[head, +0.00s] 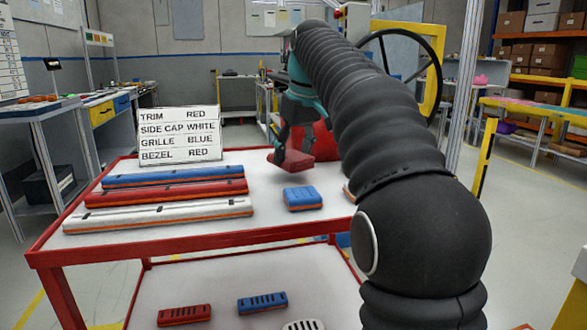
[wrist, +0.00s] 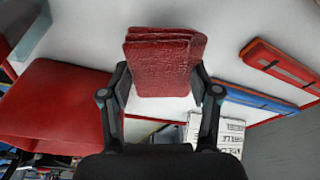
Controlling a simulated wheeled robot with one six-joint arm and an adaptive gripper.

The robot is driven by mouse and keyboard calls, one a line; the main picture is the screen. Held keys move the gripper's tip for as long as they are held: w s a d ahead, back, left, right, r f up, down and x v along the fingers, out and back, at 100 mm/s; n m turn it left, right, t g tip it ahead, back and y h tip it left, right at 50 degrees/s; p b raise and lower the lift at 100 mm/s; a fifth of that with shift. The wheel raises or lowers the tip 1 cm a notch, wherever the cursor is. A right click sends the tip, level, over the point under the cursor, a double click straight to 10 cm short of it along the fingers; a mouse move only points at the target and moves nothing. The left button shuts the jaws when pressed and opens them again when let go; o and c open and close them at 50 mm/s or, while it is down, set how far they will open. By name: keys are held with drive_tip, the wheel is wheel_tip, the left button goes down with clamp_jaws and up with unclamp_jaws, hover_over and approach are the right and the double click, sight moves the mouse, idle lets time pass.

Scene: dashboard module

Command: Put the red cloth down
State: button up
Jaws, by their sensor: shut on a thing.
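The red cloth (head: 291,160) is a folded, flat pad, seen over the back part of the white table top (head: 255,184). My gripper (head: 287,148) is shut on it, with the fingers pointing down in the head view. In the wrist view the folded cloth (wrist: 165,62) sits between the two fingers of my gripper (wrist: 164,88), its stacked layers showing. I cannot tell whether its underside touches the table. My arm hides the right part of the table in the head view.
A blue block (head: 302,198) lies in front of the cloth. Long blue (head: 172,176), red (head: 166,193) and white (head: 158,214) bars lie at left, before a text sign (head: 180,134). A larger red object (head: 323,142) stands behind the cloth. Slotted parts lie on the lower shelf.

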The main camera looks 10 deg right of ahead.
sight(296, 156)
drive_tip(key=shift+f, duration=1.4)
drive_tip(key=shift+f+b, duration=0.15)
drive_tip(key=shift+b, duration=0.15)
drive_tip(key=o, duration=1.6)
drive_tip(key=p+v, duration=0.2)
drive_tip(key=v, duration=1)
drive_tip(key=shift+w, duration=0.1)
